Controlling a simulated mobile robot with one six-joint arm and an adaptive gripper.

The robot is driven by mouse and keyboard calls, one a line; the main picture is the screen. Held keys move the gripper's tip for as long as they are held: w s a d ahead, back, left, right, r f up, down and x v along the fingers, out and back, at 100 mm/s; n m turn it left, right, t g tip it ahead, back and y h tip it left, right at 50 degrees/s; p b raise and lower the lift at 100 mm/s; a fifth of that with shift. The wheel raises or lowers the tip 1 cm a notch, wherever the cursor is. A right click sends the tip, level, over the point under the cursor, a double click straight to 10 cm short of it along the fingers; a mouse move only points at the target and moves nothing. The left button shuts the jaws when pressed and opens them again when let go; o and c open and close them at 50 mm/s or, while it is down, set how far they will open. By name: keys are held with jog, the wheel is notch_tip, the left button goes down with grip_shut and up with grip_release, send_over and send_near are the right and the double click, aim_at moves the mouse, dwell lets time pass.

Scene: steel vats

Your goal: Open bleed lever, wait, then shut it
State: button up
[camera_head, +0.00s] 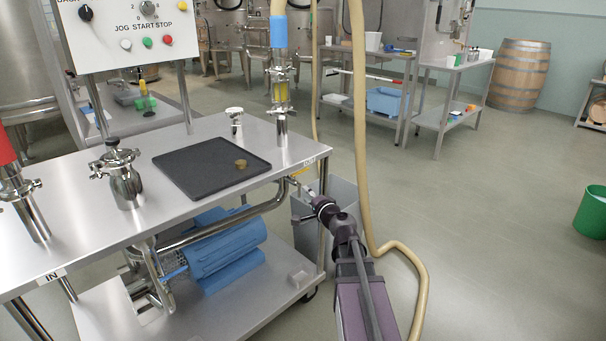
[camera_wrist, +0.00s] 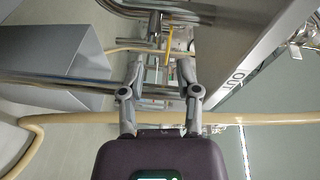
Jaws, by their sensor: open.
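The bleed lever (camera_head: 301,171) is a small yellow handle at the cart's right end, just under the OUT label, by the steel outlet pipe. In the wrist view the yellow lever (camera_wrist: 169,45) shows as a thin strip ahead of the fingertips, roughly in line with the gap between them. My gripper (camera_head: 312,191) is beside the cart's edge, just below and right of the lever. In the wrist view my gripper (camera_wrist: 162,65) has its two fingers apart with nothing held. I cannot tell any contact with the lever.
A grey bin (camera_head: 343,193) stands below the outlet, and a beige hose (camera_head: 360,120) hangs close by. The cart top (camera_head: 215,135) carries a black tray (camera_head: 190,165) and steel fittings.

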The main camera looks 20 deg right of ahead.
jog(key=d+m, duration=0.1)
jog(key=d+m+h, duration=0.1)
jog(key=d, duration=0.1)
jog(key=d+r+m+h, duration=0.1)
jog(key=shift+d+t, duration=0.3)
jog(key=shift+t, duration=0.1)
jog(key=shift+w, duration=0.1)
